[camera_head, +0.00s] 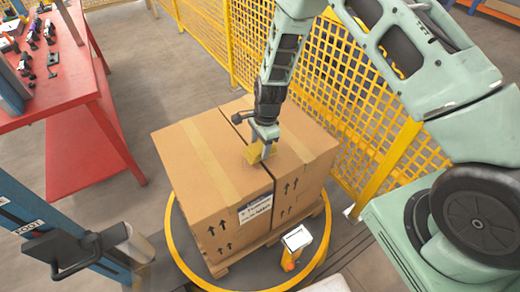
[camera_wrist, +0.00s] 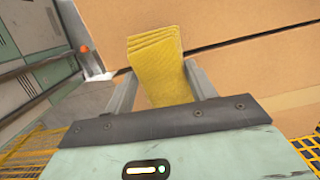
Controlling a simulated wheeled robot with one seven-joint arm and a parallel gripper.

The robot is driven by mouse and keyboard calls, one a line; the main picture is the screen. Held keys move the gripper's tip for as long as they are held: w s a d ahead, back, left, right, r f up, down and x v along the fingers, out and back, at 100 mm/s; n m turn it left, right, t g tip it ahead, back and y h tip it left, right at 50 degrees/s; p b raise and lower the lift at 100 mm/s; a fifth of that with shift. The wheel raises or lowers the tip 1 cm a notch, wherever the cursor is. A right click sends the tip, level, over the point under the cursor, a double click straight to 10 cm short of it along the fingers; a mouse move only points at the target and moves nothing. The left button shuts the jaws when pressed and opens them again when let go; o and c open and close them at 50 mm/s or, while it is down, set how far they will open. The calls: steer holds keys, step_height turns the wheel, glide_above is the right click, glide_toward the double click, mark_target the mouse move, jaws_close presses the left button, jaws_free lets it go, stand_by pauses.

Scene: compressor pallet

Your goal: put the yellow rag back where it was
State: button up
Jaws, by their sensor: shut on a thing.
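The yellow rag (camera_head: 253,154) is held in my gripper (camera_head: 264,150), just over the top of the large cardboard box in the head view. In the wrist view the rag (camera_wrist: 158,65) is a folded yellow pad between the two fingers of my gripper (camera_wrist: 160,85). The fingers are shut on it. The box (camera_wrist: 240,25) fills the upper right of the wrist view. I cannot tell whether the rag touches the box top.
A yellow ring (camera_head: 183,262) surrounds the pallet. A small orange and white device (camera_head: 296,243) stands at the box's front right. A red workbench (camera_head: 75,75) with tools is at the left. Yellow mesh fencing (camera_head: 310,85) runs behind and right of the box. A blue post (camera_head: 60,235) stands front left.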

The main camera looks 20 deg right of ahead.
mark_target(261, 147)
step_height(261, 147, down, 3)
steer(key=shift+r+p, duration=0.1)
steer(key=shift+p, duration=0.35)
steer(key=shift+f, duration=0.2)
steer(key=shift+f+b, duration=0.25)
steer(key=shift+b, duration=0.1)
steer(key=o, duration=1)
steer(key=shift+c, duration=0.2)
steer(key=shift+r, duration=0.1)
